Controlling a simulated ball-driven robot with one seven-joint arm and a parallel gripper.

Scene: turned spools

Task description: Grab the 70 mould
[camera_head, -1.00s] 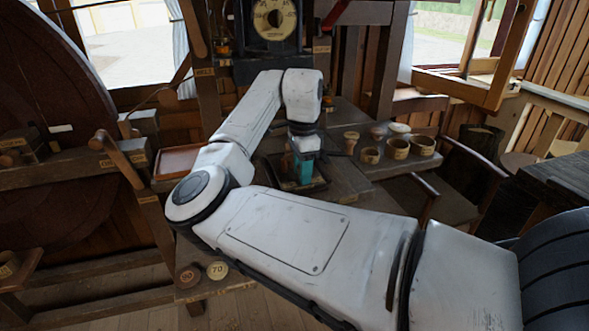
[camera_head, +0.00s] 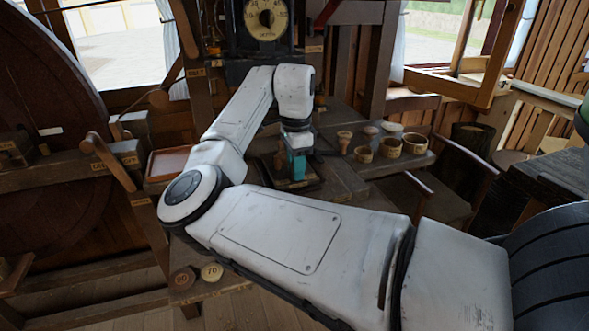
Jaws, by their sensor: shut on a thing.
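A round pale disc marked 70 (camera_head: 211,272) lies on the low wooden shelf at the lower left, beside a darker reddish disc marked 90 (camera_head: 182,279). My gripper (camera_head: 296,168) is well away from both, farther back at the bench. It points down over a dark shallow tray (camera_head: 312,184), with a teal part showing at its end. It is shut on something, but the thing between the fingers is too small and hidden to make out. My white arm crosses the front of the view and hides part of the bench.
Several small wooden cups and bowls (camera_head: 415,143) stand on the bench to the right of my gripper. A reddish tray (camera_head: 168,163) lies to its left. A dial (camera_head: 266,18) is behind, a large dark wheel (camera_head: 45,130) at left, and a chair (camera_head: 445,190) at right.

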